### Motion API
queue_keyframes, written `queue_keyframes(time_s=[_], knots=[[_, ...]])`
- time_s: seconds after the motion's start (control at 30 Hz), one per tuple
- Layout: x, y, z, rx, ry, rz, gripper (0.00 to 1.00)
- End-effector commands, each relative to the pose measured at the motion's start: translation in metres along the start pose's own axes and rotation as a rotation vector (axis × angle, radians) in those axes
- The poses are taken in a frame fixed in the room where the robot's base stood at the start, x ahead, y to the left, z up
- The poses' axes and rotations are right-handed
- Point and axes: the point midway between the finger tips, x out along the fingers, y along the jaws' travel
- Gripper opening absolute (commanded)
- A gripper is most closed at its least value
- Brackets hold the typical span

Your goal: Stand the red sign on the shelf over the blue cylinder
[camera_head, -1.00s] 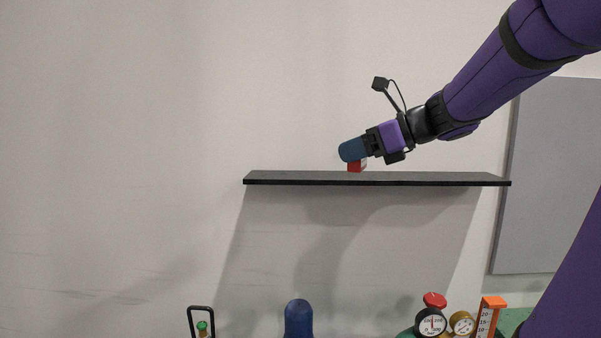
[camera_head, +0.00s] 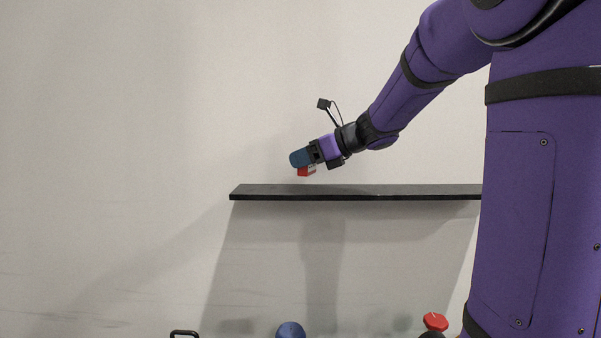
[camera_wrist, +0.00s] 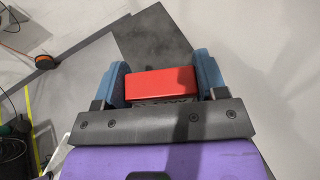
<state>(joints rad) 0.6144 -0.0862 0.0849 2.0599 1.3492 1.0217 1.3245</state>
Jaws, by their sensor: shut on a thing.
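The red sign (camera_head: 304,172) is held between the fingers of my gripper (camera_head: 302,160), a little above the black shelf (camera_head: 350,192). In the wrist view the red sign (camera_wrist: 161,83) lies between the two blue fingers of my gripper (camera_wrist: 163,80), with some lettering partly hidden below its edge. The shelf (camera_wrist: 152,38) shows beyond it. The blue cylinder (camera_head: 290,330) stands below the shelf, at the bottom edge of the head view. Only its rounded top shows. The sign is above it in the picture and slightly to its right.
A red knob (camera_head: 435,321) shows at the bottom right, and a black handle (camera_head: 184,333) at the bottom left. The shelf top is bare where visible; my arm hides its right end. The wall behind is plain.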

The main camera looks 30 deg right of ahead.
Motion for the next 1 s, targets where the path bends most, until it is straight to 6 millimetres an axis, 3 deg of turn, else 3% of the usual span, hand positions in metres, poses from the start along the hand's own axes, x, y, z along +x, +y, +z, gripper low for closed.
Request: queue_keyframes(time_s=[0.23, 0.5, 0.93, 0.97, 1.0], knots=[[0.017, -0.011, 0.003, 0.001, -0.001, 0.000, 0.42], [0.029, -0.011, -0.025, 0.002, 0.000, 0.000, 0.42], [0.030, -0.010, -0.030, 0.000, 0.000, 0.000, 0.42], [0.031, -0.011, -0.031, 0.000, 0.000, -0.001, 0.68], [0.030, -0.011, -0.030, -0.001, -0.001, -0.001, 0.76]])
